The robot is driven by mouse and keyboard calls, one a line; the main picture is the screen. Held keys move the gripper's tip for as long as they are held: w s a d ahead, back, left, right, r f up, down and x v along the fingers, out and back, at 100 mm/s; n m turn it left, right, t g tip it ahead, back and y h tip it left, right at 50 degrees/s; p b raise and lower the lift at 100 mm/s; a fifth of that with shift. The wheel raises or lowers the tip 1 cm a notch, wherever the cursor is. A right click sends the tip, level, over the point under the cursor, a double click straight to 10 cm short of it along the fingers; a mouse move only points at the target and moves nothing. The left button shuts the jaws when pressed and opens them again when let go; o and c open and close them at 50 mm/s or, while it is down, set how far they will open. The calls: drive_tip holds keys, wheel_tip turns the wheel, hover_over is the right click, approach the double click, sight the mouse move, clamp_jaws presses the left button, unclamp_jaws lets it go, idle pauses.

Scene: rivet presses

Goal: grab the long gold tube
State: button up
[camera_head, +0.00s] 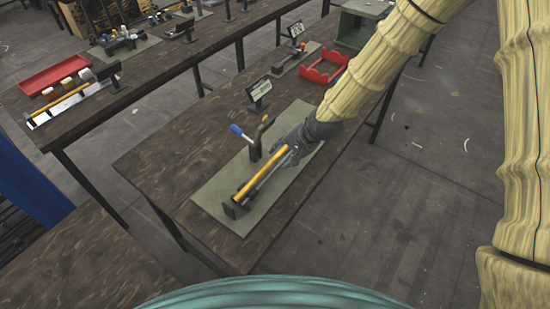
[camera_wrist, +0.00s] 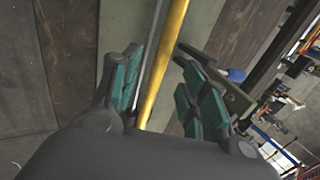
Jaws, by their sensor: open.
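The long gold tube (camera_head: 256,174) lies along a dark press fixture (camera_head: 232,208) on a green-grey mat (camera_head: 213,187) on the near wooden table. In the wrist view the tube (camera_wrist: 164,62) runs lengthwise between my gripper's teal-padded fingers, beside a grey bar (camera_wrist: 151,62). My gripper (camera_head: 288,152) is at the tube's far end in the head view. Its fingers (camera_wrist: 160,90) are open, one on each side of the tube and bar, with a gap to the tube on the right. Whether the tube touches the left finger is unclear. The tube's far end is hidden by the gripper.
A press lever with a blue handle (camera_head: 237,131) stands close left of the tube. A small display (camera_head: 259,90) and a red tray (camera_head: 325,67) are farther back. Another table (camera_head: 160,62) holds a second fixture with a yellow tube (camera_head: 63,101).

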sight(276, 158)
drive_tip(key=shift+w+a+f+p, duration=0.25)
drive_tip(key=shift+w+f+p, duration=0.15)
drive_tip(key=shift+f+p, duration=0.2)
drive_tip(key=shift+w+a+f+p, duration=0.25)
drive_tip(key=shift+w+f+p, duration=0.15)
drive_tip(key=shift+f+p, duration=0.2)
drive_tip(key=shift+p+x, duration=0.35)
drive_tip(key=shift+x, duration=0.8)
drive_tip(key=shift+c, duration=0.2)
clamp_jaws()
